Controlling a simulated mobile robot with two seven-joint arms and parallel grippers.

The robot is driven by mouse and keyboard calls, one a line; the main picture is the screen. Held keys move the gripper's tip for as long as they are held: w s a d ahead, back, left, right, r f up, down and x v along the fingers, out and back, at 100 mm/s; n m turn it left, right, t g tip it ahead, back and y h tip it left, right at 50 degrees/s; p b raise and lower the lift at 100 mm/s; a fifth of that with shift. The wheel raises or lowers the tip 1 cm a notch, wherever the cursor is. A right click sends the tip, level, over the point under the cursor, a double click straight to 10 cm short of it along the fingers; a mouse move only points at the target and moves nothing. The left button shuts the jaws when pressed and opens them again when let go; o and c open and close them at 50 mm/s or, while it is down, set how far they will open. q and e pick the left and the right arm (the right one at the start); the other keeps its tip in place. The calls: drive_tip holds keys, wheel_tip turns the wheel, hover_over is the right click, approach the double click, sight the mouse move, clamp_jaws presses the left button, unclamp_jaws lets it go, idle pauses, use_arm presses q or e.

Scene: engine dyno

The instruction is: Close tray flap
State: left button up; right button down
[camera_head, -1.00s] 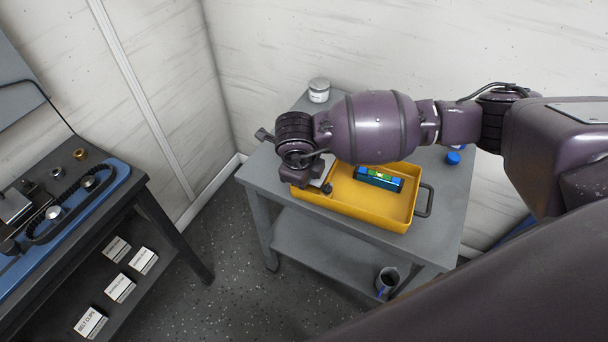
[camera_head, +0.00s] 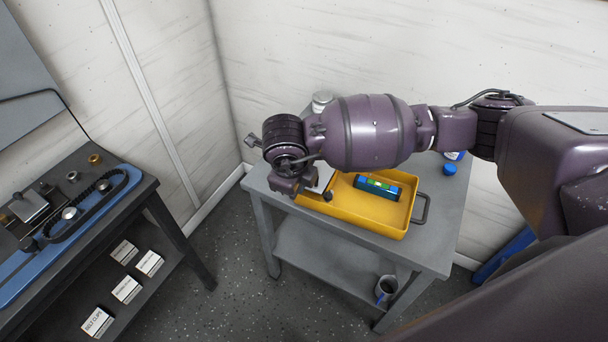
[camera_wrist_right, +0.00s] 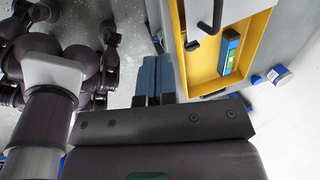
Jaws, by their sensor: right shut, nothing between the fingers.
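A yellow tray (camera_head: 372,215) lies on a grey cart, with a dark handle (camera_head: 420,208) at its right end. A grey plate (camera_head: 320,178) shows at its left end, partly behind my right wrist; I cannot tell for sure whether it is the flap. The right wrist view also shows the tray (camera_wrist_right: 206,82), with a black bar-like handle (camera_wrist_right: 212,22) and a small dark latch at its edge. My right gripper (camera_wrist_right: 153,68) is shut and empty, beside the tray's edge. In the head view its fingertips are hidden by my wrist. My left gripper is not in view.
A blue-green box (camera_head: 378,187) lies in the tray. A blue cap (camera_head: 449,169) and a white jar (camera_head: 321,100) stand on the cart (camera_head: 440,235). A dark mug (camera_head: 386,288) is on its lower shelf. A workbench (camera_head: 125,215) stands left, with floor between.

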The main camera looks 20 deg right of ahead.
drive_tip(key=s+a+r, duration=0.1)
drive_tip(key=s+a, duration=0.2)
drive_tip(key=w+d+r+n+g+y+p, duration=0.15)
drive_tip(key=w+d+r+n, duration=0.3)
drive_tip(key=n, duration=0.45)
drive_tip(key=w+d+r+n+p, duration=0.35)
drive_tip(key=r+n, duration=0.25)
drive_tip(key=n, duration=0.4)
drive_tip(key=shift+y, duration=0.25)
drive_tip(key=f, duration=0.4)
drive_tip(key=w+f, duration=0.1)
drive_tip(key=f, duration=0.7)
drive_tip(key=shift+w+d+f, duration=0.2)
drive_tip(key=shift+d+f, duration=0.1)
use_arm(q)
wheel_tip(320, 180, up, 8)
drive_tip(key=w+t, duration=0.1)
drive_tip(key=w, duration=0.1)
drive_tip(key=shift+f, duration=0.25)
use_arm(e)
drive_tip(key=shift+w+f, duration=0.1)
drive_tip(key=shift+f, duration=0.85)
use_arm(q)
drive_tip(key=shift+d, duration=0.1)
